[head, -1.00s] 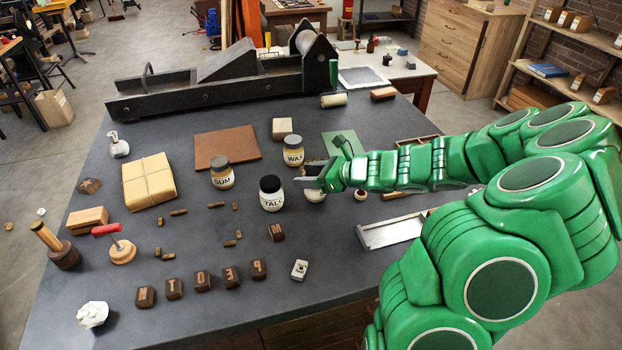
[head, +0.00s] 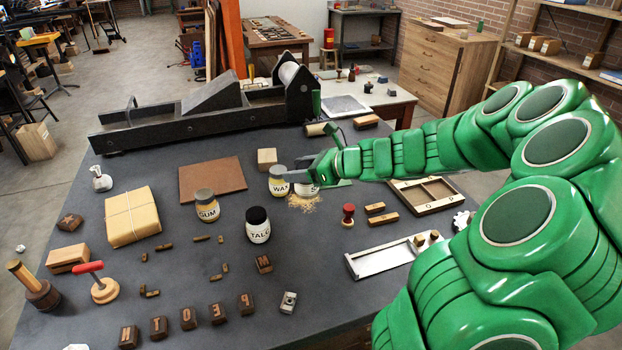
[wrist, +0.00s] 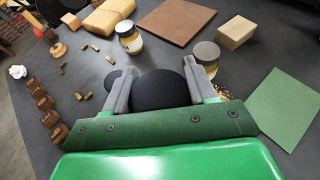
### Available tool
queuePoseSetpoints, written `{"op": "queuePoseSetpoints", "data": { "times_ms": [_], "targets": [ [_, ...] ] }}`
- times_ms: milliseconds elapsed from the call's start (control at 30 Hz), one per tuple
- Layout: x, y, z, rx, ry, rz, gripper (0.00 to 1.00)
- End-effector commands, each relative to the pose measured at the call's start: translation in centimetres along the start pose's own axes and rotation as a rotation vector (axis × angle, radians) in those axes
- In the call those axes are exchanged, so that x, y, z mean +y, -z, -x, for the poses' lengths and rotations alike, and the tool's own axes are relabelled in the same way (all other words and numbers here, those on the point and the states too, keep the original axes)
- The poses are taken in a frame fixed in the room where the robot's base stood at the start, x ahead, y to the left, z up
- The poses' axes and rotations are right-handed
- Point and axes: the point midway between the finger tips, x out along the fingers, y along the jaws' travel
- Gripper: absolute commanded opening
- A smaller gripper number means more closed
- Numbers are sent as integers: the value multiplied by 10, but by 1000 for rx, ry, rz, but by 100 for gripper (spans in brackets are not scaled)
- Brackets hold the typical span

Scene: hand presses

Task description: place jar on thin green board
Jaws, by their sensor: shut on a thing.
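My gripper (wrist: 160,88) is shut on a jar with a round black lid (wrist: 160,92). In the head view, part of the held jar's pale labelled side (head: 306,189) shows below my gripper (head: 308,177), just right of the WAX jar (head: 279,182). The thin green board (wrist: 284,108) lies flat at the right in the wrist view, apart from the held jar. In the head view my arm hides most or all of it.
The TALC jar (head: 258,226) and GUM jar (head: 207,207) stand to the left. Crumbs (head: 303,203) lie below my gripper.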

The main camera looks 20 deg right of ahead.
Motion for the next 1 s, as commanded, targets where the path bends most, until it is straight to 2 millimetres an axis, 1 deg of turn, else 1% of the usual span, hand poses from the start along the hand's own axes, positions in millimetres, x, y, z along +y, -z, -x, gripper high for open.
{"op": "queuePoseSetpoints", "data": {
  "times_ms": [33, 200, 300, 400, 500, 633, 1000],
  "targets": [
    [-14, -1, 5, 1, 21, -5, 17],
    [-63, -5, 23, 3, 93, -36, 17],
    [-86, -8, 34, 3, 128, -52, 17],
    [-105, -11, 43, 1, 156, -62, 17],
    [-115, -13, 48, -1, 171, -70, 17],
    [-124, -13, 46, -1, 176, -74, 17],
    [-161, -3, 18, -1, 174, -73, 17]
  ]
}}
